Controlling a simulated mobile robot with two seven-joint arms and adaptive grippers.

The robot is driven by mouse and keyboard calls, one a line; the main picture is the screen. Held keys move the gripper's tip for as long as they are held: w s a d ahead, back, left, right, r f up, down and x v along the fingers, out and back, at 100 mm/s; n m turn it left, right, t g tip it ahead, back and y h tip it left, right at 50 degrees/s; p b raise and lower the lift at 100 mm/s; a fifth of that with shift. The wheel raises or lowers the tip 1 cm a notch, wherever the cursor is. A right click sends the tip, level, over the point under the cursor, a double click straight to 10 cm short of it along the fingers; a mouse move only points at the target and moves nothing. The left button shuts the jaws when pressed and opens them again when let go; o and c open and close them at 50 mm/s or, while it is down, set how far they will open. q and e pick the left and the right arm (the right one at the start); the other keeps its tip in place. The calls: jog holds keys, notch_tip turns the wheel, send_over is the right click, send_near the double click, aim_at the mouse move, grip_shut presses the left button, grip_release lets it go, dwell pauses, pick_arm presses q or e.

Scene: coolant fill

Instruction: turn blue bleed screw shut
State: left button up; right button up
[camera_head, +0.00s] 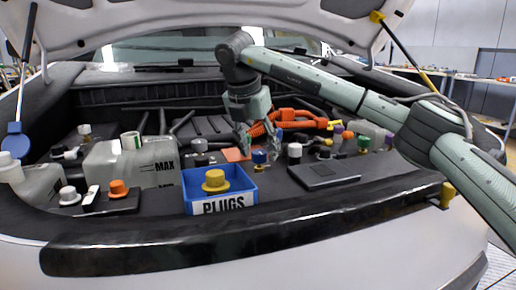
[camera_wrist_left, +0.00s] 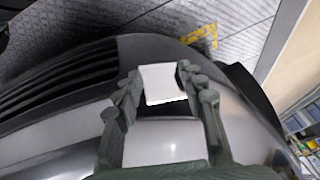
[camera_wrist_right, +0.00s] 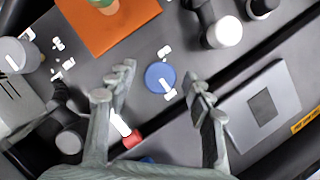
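The blue bleed screw (camera_head: 259,157) stands on the dark deck behind the blue PLUGS tray. In the right wrist view its round blue top (camera_wrist_right: 158,74) carries a white line toward its lower right edge, with white marks on the deck above and below it. My right gripper (camera_head: 257,138) points down above the screw. In the right wrist view its fingers are open, one on each side of the screw and apart from it. My left gripper (camera_wrist_left: 160,88) is open in the left wrist view, over the car's front, with a white patch seen between its fingers. It is not visible in the head view.
The blue PLUGS tray (camera_head: 223,200) holds a yellow cap (camera_head: 214,181). An orange plate (camera_wrist_right: 108,22), a white-topped cap (camera_wrist_right: 225,32) and a dark flat box (camera_wrist_right: 262,105) surround the screw. A red piece (camera_wrist_right: 132,138) lies near the left finger. The raised hood (camera_head: 200,20) hangs overhead.

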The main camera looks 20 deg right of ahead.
jog(key=v, duration=1.2)
jog(key=shift+w, duration=0.1)
